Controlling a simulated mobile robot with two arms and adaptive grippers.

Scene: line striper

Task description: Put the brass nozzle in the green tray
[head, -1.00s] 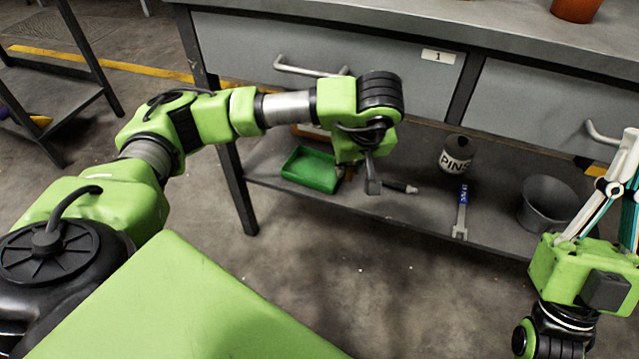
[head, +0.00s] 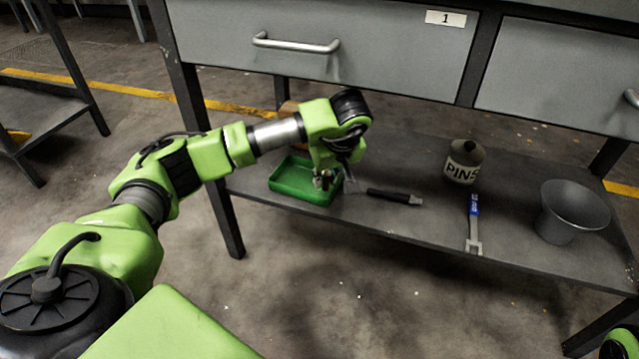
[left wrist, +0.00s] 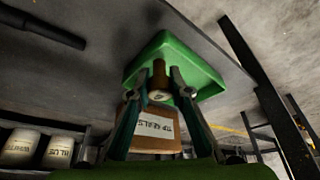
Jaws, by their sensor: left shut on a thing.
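The brass nozzle (left wrist: 158,78) is a small brown-gold cylinder between the fingertips of my left gripper (left wrist: 160,82) in the left wrist view. The gripper is shut on it. The green tray (head: 292,187) is a shallow rectangular tray on the low shelf in the head view. It also shows behind the nozzle in the left wrist view (left wrist: 207,68). In the head view, my left gripper (head: 327,180) is at the tray's right side, pointing down. I cannot tell whether the nozzle touches the tray floor. My right gripper is out of view.
Right of the tray on the shelf (head: 400,222) lie a dark-handled tool (head: 392,196) and a blue-and-grey wrench (head: 474,225). A PINS container (head: 463,162) and a grey bucket (head: 572,212) stand further right. A brown labelled box (left wrist: 155,130) is near the tray. Drawers overhang the shelf.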

